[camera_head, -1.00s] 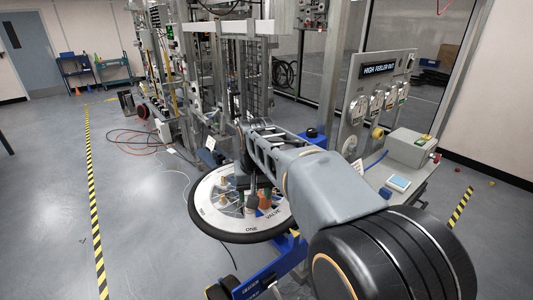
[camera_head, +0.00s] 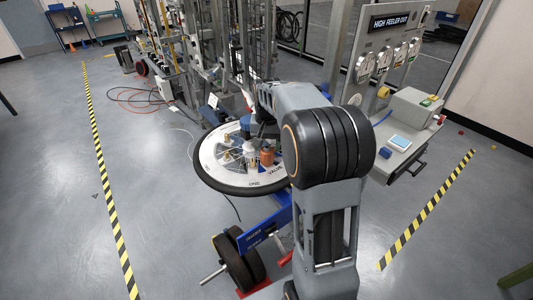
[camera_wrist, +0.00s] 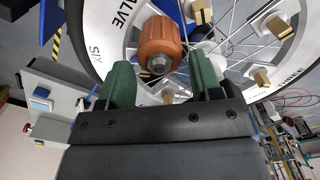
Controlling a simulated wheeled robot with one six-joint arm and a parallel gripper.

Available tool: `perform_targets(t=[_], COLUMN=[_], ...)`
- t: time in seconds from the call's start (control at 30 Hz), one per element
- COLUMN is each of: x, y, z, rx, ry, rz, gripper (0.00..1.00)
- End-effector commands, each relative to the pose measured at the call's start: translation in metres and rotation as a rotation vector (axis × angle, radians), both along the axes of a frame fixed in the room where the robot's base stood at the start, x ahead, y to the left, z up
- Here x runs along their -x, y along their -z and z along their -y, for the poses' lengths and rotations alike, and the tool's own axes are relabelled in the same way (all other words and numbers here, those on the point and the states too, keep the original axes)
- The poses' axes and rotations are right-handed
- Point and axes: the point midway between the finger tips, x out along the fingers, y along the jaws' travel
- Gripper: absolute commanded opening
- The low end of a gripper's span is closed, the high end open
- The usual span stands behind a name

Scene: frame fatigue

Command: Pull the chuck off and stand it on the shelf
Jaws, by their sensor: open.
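An orange-brown, ribbed cylinder with a metal nut at its end, which looks like the chuck (camera_wrist: 160,42), stands at the wheel in the wrist view. It also shows on the wheel (camera_head: 267,157) in the head view. My gripper (camera_wrist: 160,65) has two green fingers, apart, with the chuck showing between their tips; I cannot tell whether they touch it. A grey ledge, perhaps the shelf (camera_head: 382,168), stands right of my arm.
A grey box (camera_head: 416,106) and a blue-and-white pad (camera_head: 399,141) sit on the ledge below a panel of gauges (camera_head: 385,55). Metal frames stand behind the wheel. Open floor lies left, beside a striped line (camera_head: 105,185).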

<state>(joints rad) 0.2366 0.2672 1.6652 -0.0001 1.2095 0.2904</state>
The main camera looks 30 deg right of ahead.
Motion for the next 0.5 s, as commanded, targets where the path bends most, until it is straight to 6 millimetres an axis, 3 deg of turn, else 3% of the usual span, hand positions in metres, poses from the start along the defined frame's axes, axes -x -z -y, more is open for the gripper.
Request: perform_targets(t=[0.2, 0.5], x=[0.0, 0.0], y=[0.028, 0.043], z=[0.0, 0.0], rx=[-0.001, -0.001], ry=[-0.001, 0.0], rz=[-0.003, -0.001], gripper=[0.59, 0.59])
